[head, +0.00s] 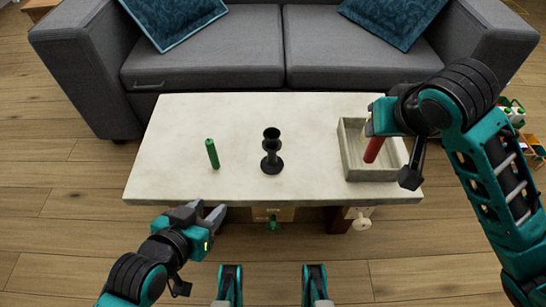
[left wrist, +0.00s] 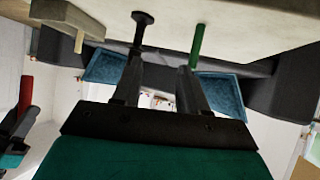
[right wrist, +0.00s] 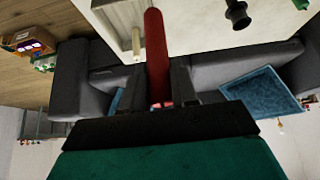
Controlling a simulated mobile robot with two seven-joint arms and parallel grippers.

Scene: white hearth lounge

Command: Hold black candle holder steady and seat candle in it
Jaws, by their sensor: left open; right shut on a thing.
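The black candle holder (head: 271,152) stands upright and empty near the middle of the white table (head: 310,118); it also shows in the left wrist view (left wrist: 138,32) and the right wrist view (right wrist: 237,14). My right gripper (head: 378,134) is shut on a red candle (head: 373,150), holding it over the tray at the table's right; the candle fills the jaws in the right wrist view (right wrist: 156,50). My left gripper (head: 207,212) is open and empty off the table's front edge, apart from the holder.
A grey stone tray (head: 350,164) sits at the table's right end. A cream candle (right wrist: 136,42) stands in it, mostly hidden in the head view. A grey sofa (head: 215,65) stands behind the table. The tabletop around the holder is clear.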

